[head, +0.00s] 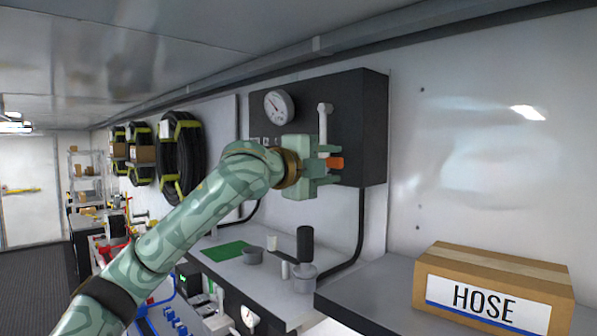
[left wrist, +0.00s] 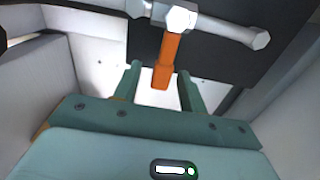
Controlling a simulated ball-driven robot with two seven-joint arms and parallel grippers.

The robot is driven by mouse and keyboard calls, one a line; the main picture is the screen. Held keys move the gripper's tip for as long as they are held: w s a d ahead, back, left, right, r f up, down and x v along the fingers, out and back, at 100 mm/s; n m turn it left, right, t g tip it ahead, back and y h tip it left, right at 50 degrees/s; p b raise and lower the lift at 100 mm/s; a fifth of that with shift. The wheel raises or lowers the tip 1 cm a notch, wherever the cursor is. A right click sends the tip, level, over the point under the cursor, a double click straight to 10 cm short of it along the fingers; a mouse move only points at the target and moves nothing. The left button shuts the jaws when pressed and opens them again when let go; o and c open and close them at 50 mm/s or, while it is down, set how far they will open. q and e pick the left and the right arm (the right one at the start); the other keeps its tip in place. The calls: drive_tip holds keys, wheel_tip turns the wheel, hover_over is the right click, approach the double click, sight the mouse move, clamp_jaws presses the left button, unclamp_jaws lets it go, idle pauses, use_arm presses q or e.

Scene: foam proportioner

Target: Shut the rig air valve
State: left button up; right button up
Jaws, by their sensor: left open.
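The rig air valve's orange lever (head: 337,163) shows at the front of the black panel box, at the tips of my left gripper (head: 331,160). In the left wrist view the lever (left wrist: 167,62) hangs from a silver hex nut (left wrist: 180,18) on a grey pipe (left wrist: 225,28). Its free end appears between the two green fingers of my open left gripper (left wrist: 160,84), with gaps on both sides. I cannot tell how deep it sits between them. In the head view the gripper hides most of the valve. My right gripper is not in view.
The black panel box (head: 373,130) carries a round gauge (head: 279,106) and an upright grey pipe (head: 324,118). Below are a grey bench with a green mat (head: 226,251) and a black-handled crank (head: 305,245). A HOSE carton (head: 490,290) stands at the right. Coiled hoses (head: 181,160) hang left.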

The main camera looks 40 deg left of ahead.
use_arm(q)
drive_tip(key=s+a+b, duration=0.1)
drive_tip(key=s+b, duration=0.3)
drive_tip(key=s, duration=1)
drive_tip(key=shift+s, duration=0.3)
drive_tip(key=shift+a, duration=0.1)
